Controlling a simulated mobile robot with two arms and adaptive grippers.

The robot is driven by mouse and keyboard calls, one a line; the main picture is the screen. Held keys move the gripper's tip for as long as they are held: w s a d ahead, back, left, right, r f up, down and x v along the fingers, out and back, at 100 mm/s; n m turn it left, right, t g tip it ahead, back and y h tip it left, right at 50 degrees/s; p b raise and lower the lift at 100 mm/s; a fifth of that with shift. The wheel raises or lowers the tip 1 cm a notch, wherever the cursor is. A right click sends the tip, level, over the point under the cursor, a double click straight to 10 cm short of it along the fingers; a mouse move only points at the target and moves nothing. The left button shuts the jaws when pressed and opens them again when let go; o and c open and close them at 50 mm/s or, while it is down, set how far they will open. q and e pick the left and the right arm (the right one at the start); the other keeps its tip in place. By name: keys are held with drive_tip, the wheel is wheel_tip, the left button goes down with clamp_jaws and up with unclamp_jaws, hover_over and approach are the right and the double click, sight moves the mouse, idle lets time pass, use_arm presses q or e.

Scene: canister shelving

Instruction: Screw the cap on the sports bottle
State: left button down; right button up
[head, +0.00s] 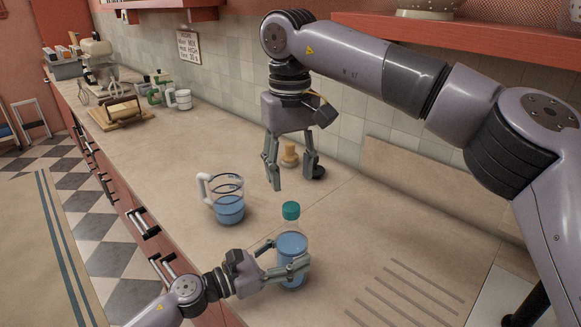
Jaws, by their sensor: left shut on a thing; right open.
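The sports bottle (292,246), clear with blue liquid inside, stands upright on the counter. A teal cap (291,211) sits on its top; I cannot tell how tight it is. My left gripper (288,257) is shut on the bottle's body from the left, its fingers around the middle and hiding part of it. My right gripper (295,181) is open and empty, fingers pointing down, above and slightly behind the cap, not touching it.
A measuring jug (229,205) with blue liquid stands left of the bottle. A small wooden object (290,154) is behind my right gripper, near the tiled wall. Grooves (405,290) mark the counter at the right. The counter between jug and back wall is clear.

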sight(291, 206)
drive_tip(key=shift+f, duration=0.1)
drive_tip(key=shift+f, duration=3.95)
clamp_jaws()
